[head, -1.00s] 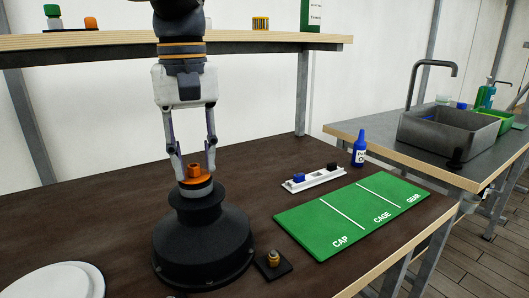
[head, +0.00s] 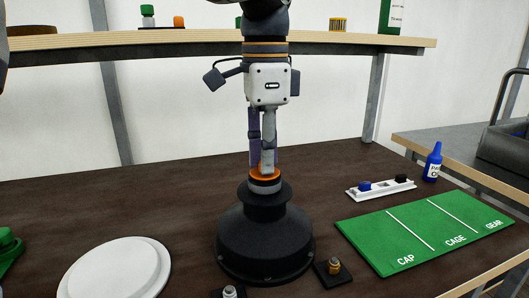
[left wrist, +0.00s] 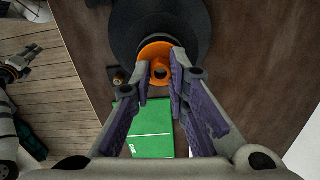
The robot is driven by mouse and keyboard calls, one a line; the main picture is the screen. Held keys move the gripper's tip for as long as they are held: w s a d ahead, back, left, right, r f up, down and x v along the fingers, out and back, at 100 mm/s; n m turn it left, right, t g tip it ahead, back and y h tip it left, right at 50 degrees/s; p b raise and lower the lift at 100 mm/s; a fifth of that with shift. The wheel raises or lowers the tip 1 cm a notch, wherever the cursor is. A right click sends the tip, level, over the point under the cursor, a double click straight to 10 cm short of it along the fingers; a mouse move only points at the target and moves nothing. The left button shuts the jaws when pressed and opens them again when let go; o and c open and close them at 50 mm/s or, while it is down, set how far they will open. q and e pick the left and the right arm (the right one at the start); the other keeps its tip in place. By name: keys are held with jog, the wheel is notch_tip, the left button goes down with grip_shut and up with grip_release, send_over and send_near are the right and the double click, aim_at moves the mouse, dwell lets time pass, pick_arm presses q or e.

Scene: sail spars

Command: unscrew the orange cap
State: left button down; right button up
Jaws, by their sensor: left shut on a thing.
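The orange cap (head: 257,175) sits on the grey neck at the top of a black, wide-based stand (head: 265,240). My left gripper (head: 263,168) points straight down and is shut on the cap's raised middle, with its fingers hiding part of it. In the left wrist view the cap (left wrist: 156,50) shows as an orange ring with a knob between the fingertips. The green mat (head: 425,232) to the right has sections marked CAP, CAGE and GEAR; its visible top is bare. What looks like my right gripper (left wrist: 15,68) is at the left wrist view's left edge, its jaws unclear.
A small brass-coloured part on a black base (head: 333,270) stands close right of the stand. A white round plate (head: 115,270) lies to the left. A white holder (head: 380,189) and blue bottle (head: 433,162) are behind the mat. A shelf (head: 180,46) spans the back.

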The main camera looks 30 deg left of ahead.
pick_arm(q)
jog(key=n, duration=0.5)
jog(key=shift+d+r, duration=0.1)
jog(key=shift+r, duration=2.5)
jog(key=shift+r, duration=2.5)
jog(key=shift+f, duration=0.1)
